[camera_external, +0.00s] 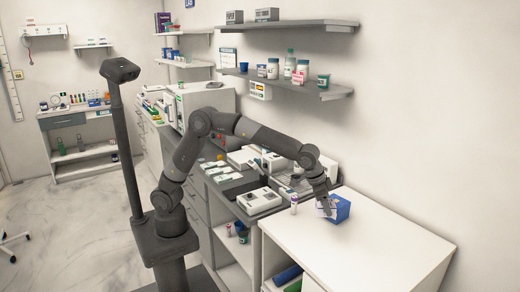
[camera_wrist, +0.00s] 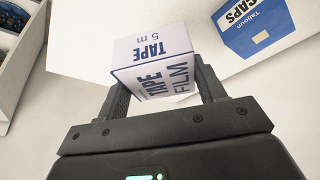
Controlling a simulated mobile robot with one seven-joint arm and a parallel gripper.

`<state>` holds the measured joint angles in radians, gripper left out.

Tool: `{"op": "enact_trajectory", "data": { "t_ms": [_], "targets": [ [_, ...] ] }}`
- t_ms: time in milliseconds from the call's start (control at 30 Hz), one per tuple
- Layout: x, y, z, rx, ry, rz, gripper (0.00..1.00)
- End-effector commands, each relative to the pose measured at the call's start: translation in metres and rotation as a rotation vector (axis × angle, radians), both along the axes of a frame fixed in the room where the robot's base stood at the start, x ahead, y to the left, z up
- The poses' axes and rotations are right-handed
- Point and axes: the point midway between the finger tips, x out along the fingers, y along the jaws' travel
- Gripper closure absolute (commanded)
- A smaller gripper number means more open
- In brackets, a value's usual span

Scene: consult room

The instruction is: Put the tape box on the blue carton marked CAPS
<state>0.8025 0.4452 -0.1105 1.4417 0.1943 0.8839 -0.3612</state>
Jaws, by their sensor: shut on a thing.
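The tape box (camera_wrist: 155,65) is white with blue "TAPE FILM" and "TAPE 5 m" lettering. In the wrist view my gripper (camera_wrist: 160,90) is shut on it, one finger on each side. The blue carton marked CAPS (camera_wrist: 255,24) lies to the right of the tape box in that view, apart from it. In the external view the blue carton (camera_external: 340,209) stands on the white counter (camera_external: 380,240). My gripper (camera_external: 324,208) is just left of it there, with the small tape box partly hidden between the fingers. I cannot tell whether the tape box touches the counter.
A small white bottle (camera_external: 294,204) stands left of my gripper near the counter's edge. The counter's front right is clear. A shelf (camera_external: 290,82) with bottles hangs above on the wall.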

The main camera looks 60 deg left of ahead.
Motion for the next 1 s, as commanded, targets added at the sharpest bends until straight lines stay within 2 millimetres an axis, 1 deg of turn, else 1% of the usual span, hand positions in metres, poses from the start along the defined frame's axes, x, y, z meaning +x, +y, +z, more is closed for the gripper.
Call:
{"op": "enact_trajectory", "data": {
  "t_ms": [100,300,400,500,567,667,900,1000],
  "targets": [
    [0.014,0.021,0.015,0.0,-0.003,0.192,0.6],
    [0.032,0.053,0.038,0.0,-0.003,0.473,0.6],
    [0.037,0.064,0.045,0.0,-0.001,0.563,0.6],
    [0.041,0.07,0.048,0.0,0.0,0.613,0.6],
    [0.046,0.074,0.046,0.001,0.001,0.628,0.6],
    [0.061,0.083,0.035,0.004,0.001,0.635,0.59],
    [0.11,0.109,0.002,0.002,0.002,0.634,0.59],
    [0.127,0.117,-0.009,0.002,0.002,0.632,0.59]
  ]
}}
